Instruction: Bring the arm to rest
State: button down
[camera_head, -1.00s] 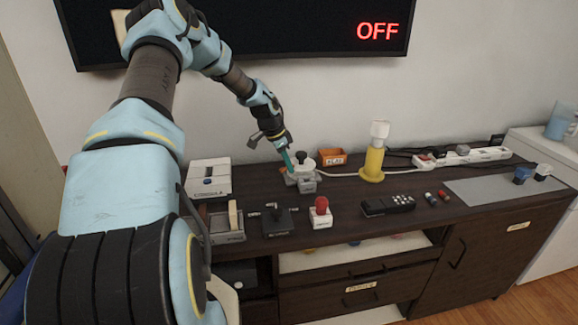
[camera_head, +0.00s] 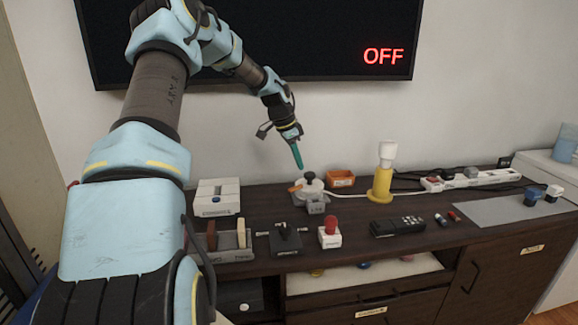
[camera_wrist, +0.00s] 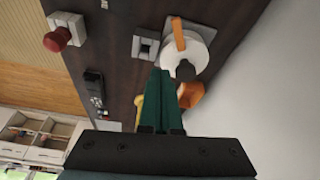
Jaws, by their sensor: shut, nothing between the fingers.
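My arm reaches from the left over the dark wooden cabinet. My gripper (camera_head: 298,158) has teal fingers, which are pressed together with nothing between them. It hangs in the air above and slightly left of a grey device with a round white top, a black knob and an orange lever (camera_head: 309,188). In the wrist view my gripper (camera_wrist: 161,75) points towards that white-topped device (camera_wrist: 190,58), and a gap to it seems to show in the head view.
A red button box (camera_head: 330,234), a black remote (camera_head: 397,225), a yellow lamp (camera_head: 382,180) and an orange tray (camera_head: 340,179) stand on the cabinet. A black lever box (camera_head: 285,239) and a white switch box (camera_head: 218,198) are at left. The screen (camera_head: 300,40) reads OFF.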

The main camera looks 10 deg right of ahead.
jog(key=s+a+r+n+y, duration=0.1)
jog(key=s+a+n, duration=0.6)
jog(key=s+a, duration=0.4)
jog(key=s+a+r+n+t+y, duration=0.1)
jog(key=s+a+n, duration=0.7)
jog(key=s, duration=1.1)
jog(key=a+r+y, duration=0.1)
jog(key=a, duration=0.2)
jog(key=shift+a+r+y, duration=0.15)
jog(key=shift+y, duration=0.15)
